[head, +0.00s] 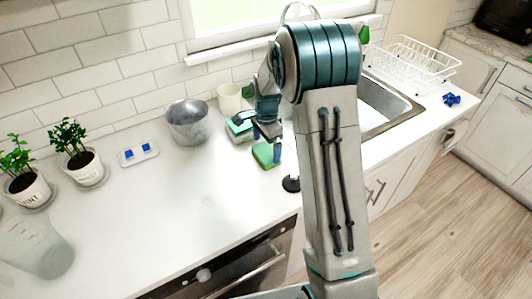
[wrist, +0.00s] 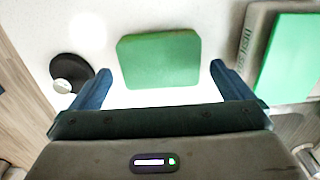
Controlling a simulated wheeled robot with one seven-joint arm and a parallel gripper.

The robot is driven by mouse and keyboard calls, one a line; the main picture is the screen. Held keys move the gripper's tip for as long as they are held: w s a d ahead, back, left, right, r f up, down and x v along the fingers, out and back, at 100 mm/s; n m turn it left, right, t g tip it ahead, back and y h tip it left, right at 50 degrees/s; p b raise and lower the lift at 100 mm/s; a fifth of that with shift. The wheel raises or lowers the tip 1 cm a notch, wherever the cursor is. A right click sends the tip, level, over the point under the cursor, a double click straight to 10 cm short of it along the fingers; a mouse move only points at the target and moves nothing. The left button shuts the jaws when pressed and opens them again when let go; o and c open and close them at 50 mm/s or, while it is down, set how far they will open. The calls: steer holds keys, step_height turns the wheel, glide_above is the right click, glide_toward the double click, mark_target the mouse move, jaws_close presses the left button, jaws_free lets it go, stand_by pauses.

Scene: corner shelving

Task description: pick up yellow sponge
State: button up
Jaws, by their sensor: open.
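A sponge (head: 264,155) lies flat on the white counter; its top looks green, with no clear yellow showing. In the wrist view the same green sponge (wrist: 158,60) lies ahead of my gripper (wrist: 160,72), between the lines of its two blue fingers. My gripper (head: 268,137) is open and empty, just above and beside the sponge in the head view. I cannot tell whether a finger touches it. My gripper hides part of the sponge's far side in the head view.
A green-topped block with lettering (wrist: 289,58) lies right of the sponge in the wrist view. A small black round object (wrist: 72,72) is to its left. A metal pot (head: 189,123) and cream cup (head: 230,98) stand behind.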

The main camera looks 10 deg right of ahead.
steer(key=shift+f, duration=1.1)
steer(key=c, duration=0.9)
steer(key=shift+o, duration=0.2)
steer(key=shift+r, duration=0.15)
steer(key=shift+r+b, duration=0.3)
steer(key=shift+r, duration=0.3)
steer(key=r, duration=0.1)
steer(key=r+b, duration=0.1)
steer(key=shift+d+r, duration=0.2)
steer(key=shift+r, duration=0.2)
steer(key=s+d+r+b, duration=0.2)
steer(key=d+r, duration=0.4)
steer(key=d, duration=0.5)
steer(key=shift+s+r, duration=0.35)
steer(key=shift+r, duration=0.05)
